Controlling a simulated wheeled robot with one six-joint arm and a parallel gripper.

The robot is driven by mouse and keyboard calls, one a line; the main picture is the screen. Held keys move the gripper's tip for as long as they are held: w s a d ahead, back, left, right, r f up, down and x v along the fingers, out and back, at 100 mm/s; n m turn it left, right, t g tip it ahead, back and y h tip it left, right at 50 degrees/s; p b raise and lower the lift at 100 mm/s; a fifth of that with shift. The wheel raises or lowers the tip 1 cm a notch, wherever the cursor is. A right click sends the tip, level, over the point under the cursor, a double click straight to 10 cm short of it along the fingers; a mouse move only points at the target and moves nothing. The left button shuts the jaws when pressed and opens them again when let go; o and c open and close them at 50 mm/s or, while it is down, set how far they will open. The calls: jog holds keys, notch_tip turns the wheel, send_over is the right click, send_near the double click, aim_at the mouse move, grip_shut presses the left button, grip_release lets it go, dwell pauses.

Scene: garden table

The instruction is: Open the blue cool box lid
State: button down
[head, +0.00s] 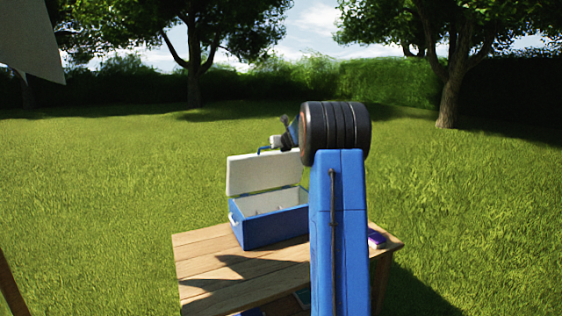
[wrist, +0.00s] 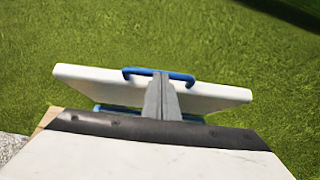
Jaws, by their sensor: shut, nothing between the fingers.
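The blue cool box (head: 272,228) stands on the wooden table, its white inside partly visible. Its white lid (head: 250,174) is raised and stands roughly upright at the back of the box. The lid's blue handle (head: 264,150) is at its top edge; in the wrist view the lid (wrist: 215,96) and handle (wrist: 133,71) lie ahead of my fingers. My gripper (wrist: 160,78) is shut and empty, its fingertips overlapping the middle of the handle; I cannot tell whether they touch. In the head view my arm hides the right part of box and lid.
A pale canopy (head: 28,42) hangs at upper left, with a brown pole (head: 12,290) below. Open grass surrounds the table.

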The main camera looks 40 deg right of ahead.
jog(key=w+d+r, duration=0.2)
jog(key=w, duration=0.7)
jog(key=shift+w, duration=0.15)
jog(key=shift+r, duration=0.1)
